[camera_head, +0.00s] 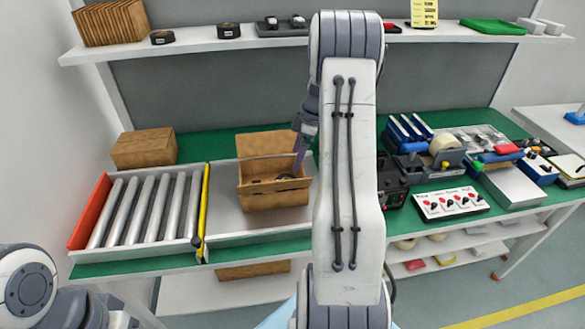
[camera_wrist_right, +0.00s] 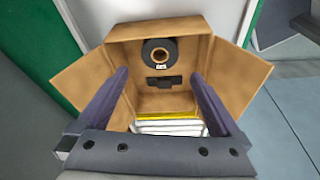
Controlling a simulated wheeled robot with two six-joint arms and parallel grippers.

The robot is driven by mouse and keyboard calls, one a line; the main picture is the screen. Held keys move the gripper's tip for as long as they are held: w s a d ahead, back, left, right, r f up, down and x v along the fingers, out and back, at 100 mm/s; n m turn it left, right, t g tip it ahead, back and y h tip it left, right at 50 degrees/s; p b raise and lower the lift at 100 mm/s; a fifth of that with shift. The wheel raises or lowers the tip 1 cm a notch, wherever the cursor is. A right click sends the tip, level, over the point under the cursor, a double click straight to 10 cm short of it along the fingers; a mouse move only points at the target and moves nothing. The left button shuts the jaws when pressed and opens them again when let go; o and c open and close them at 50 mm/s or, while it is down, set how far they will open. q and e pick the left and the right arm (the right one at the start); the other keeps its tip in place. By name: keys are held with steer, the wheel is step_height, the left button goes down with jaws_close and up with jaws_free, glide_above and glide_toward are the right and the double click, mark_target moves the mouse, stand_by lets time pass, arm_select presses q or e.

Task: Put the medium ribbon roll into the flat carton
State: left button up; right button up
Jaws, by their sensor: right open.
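An open brown carton (camera_head: 272,198) stands on the grey plate in the middle of the bench, with its flaps up. In the right wrist view the carton (camera_wrist_right: 205,27) holds a black ribbon roll (camera_wrist_right: 147,52) with a tan core and a small white label. A small black item (camera_wrist_right: 165,83) lies beside it. My right gripper (camera_head: 299,150) reaches over the carton from above. In the wrist view its fingers (camera_wrist_right: 158,76) are apart with nothing between them, the roll beyond the tips. The left gripper is out of view.
A roller conveyor (camera_head: 142,208) with a yellow edge lies left of the carton. A closed brown box (camera_head: 145,148) stands behind it. Black rolls (camera_head: 162,37) (camera_head: 229,31) sit on the shelf. A switch panel (camera_head: 450,203) and tape dispenser (camera_head: 446,150) are at right.

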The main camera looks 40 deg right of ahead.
steer(key=shift+v, duration=0.9)
steer(key=s+a+r+g, duration=0.1)
steer(key=a+r, duration=0.2)
steer(key=a, duration=1.2)
steer(key=s+a+r+g, duration=0.1)
steer(key=s+a+r, duration=0.15)
steer(key=a, duration=1.15)
steer(key=s+a+r+m, duration=0.1)
steer(key=s+a, duration=0.5)
steer(key=s, duration=0.4)
steer(key=s+a+r+m+h+p, duration=0.1)
steer(key=s+a, duration=0.6)
steer(key=s, duration=0.4)
